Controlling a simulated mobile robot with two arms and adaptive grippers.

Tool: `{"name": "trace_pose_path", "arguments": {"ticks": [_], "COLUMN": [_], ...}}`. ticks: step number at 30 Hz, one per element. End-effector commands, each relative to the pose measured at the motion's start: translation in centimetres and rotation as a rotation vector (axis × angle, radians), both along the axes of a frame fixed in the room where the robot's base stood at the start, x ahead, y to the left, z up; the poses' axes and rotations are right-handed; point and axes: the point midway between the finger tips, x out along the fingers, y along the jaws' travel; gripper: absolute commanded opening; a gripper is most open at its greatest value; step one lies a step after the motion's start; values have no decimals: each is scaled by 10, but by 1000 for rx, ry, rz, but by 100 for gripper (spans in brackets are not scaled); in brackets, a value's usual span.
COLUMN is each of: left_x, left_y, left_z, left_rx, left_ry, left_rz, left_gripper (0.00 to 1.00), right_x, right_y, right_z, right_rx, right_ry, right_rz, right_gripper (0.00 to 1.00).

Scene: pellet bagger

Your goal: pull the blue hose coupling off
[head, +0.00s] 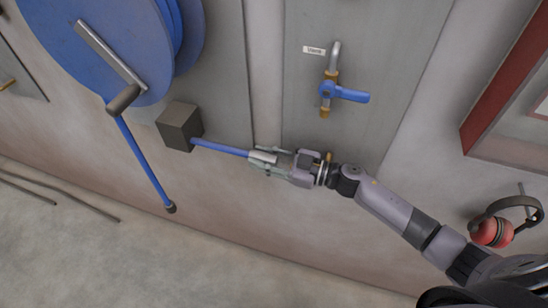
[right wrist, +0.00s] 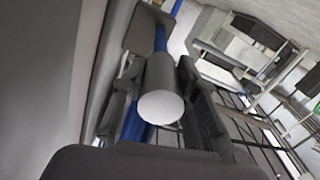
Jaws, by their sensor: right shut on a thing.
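My right gripper (head: 263,157) is shut on a grey cylindrical coupling (right wrist: 160,98) at the end of a blue hose (head: 220,148). In the right wrist view the coupling lies between the two fingers, its pale, round end face bare and touching nothing visible. The blue hose (right wrist: 161,38) runs from its far end towards a dark grey box (head: 180,126) on the wall. A tap (head: 327,90) with a blue lever and brass outlet is on the wall panel, above and right of the gripper. The outlet's lower end is free. My left gripper is not in view.
A large blue reel (head: 95,40) with a crank handle (head: 110,60) is at upper left. A second blue hose (head: 145,165) hangs below it with a dark tip. Red ear defenders (head: 491,232) hang at lower right. The wall below the gripper is clear.

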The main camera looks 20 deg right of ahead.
Motion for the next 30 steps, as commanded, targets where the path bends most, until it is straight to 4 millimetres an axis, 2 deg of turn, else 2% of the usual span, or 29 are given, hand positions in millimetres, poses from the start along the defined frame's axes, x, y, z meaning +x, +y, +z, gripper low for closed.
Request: {"name": "trace_pose_path", "arguments": {"ticks": [6,7,16,25,30], "left_x": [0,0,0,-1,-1], "left_y": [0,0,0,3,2], "left_z": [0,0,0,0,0], "left_rx": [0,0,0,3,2], "left_ry": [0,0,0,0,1], "left_rz": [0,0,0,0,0], "left_gripper": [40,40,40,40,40], "right_x": [1,1,1,0,-10], "right_y": [1,1,1,-1,-15], "right_z": [1,1,1,0,-1], "right_rx": [2,2,1,1,0], "right_ry": [-3,-3,-2,-2,1], "right_rz": [-2,-1,-2,-2,-2], "right_gripper": [0,28,48,48,48]}}
